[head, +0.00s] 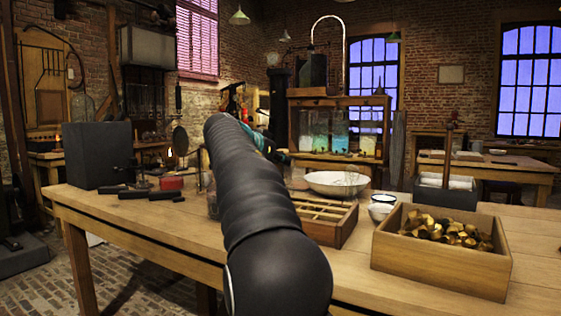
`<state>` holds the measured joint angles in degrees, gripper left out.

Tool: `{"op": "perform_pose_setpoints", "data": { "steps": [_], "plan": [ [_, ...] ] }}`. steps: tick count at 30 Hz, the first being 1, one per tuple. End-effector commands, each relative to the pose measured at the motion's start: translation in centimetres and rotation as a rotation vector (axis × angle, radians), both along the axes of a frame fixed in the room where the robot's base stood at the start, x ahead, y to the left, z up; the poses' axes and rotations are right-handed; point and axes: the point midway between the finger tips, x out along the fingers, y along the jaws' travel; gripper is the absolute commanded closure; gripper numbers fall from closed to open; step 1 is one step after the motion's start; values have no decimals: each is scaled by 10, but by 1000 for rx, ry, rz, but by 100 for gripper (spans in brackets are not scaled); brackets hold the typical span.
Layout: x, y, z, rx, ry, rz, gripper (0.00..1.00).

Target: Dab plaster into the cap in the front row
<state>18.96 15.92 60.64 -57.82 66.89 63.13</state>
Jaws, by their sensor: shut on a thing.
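My black arm runs from the bottom middle up to the left of centre and covers much of the table. My gripper is hidden behind it, so neither the fingers nor anything in them shows. A wooden tray with compartments (345,229) stands just right of the arm, its left part covered. I cannot make out a cap in it. A wide white bowl (338,183) stands behind the tray. Small white cups (380,211) stand to the tray's right. I cannot tell which vessel holds plaster. Several glass jars with bluish, greenish and pale contents (339,136) stand in a wooden rack at the back.
A wooden box (425,263) full of brass pieces (449,231) stands at the front right. A dark grey block (98,156), dark rods (147,193) and a red tin (172,183) are at the left. The table (130,213) is bare at its left front.

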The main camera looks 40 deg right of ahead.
Motion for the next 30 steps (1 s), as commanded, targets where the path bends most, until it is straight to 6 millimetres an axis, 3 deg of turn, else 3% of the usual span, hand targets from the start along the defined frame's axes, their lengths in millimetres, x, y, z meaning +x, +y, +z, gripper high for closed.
{"op": "perform_pose_setpoints", "data": {
  "steps": [14, 30],
  "plan": [
    [0, 0, 1, 0, 0, 0, 100],
    [0, 0, 28, 0, 0, 0, 100]
  ]
}}
